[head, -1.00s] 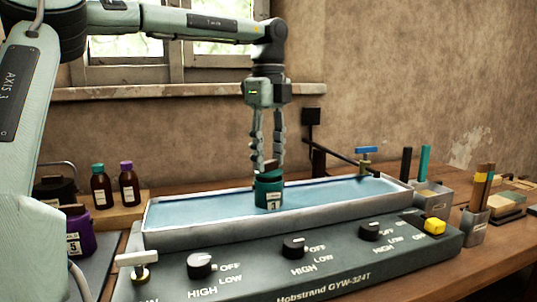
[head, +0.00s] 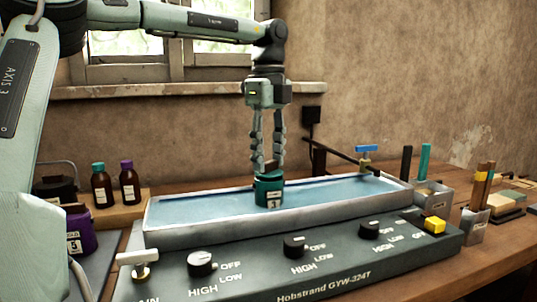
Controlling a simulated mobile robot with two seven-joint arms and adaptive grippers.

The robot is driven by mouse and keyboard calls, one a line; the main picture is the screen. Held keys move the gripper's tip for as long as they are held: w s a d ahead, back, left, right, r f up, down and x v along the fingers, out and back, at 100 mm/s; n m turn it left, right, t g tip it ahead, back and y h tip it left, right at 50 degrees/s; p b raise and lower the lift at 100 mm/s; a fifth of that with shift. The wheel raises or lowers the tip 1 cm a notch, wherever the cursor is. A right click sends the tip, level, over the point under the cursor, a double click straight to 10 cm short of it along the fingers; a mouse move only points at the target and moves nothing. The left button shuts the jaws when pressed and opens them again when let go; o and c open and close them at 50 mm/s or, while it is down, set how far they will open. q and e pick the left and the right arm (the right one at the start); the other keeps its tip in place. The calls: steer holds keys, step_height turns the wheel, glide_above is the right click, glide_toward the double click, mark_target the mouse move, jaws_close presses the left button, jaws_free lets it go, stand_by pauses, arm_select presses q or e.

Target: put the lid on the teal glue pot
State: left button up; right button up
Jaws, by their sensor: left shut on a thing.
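My left gripper (head: 267,168) points straight down right above the pot. Its fingers are shut on the lid (head: 271,167), a small dark piece showing between the fingertips at the pot's mouth. The fingers hide much of the lid, and I cannot tell whether it sits flush on the rim. My right gripper is out of view.
The metal bath (head: 160,233) has knobs and a yellow switch (head: 434,225) along its front. A purple pot (head: 80,235) and two bottles (head: 101,187) stand at left. A blue-handled tap (head: 366,151) rises behind the bath, and tool holders (head: 474,222) stand at right.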

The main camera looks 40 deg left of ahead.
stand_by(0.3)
arm_select(q)
steer(key=o, duration=1.6)
steer(key=shift+r+p, duration=0.35)
steer(key=shift+r, duration=3.15)
jaws_close()
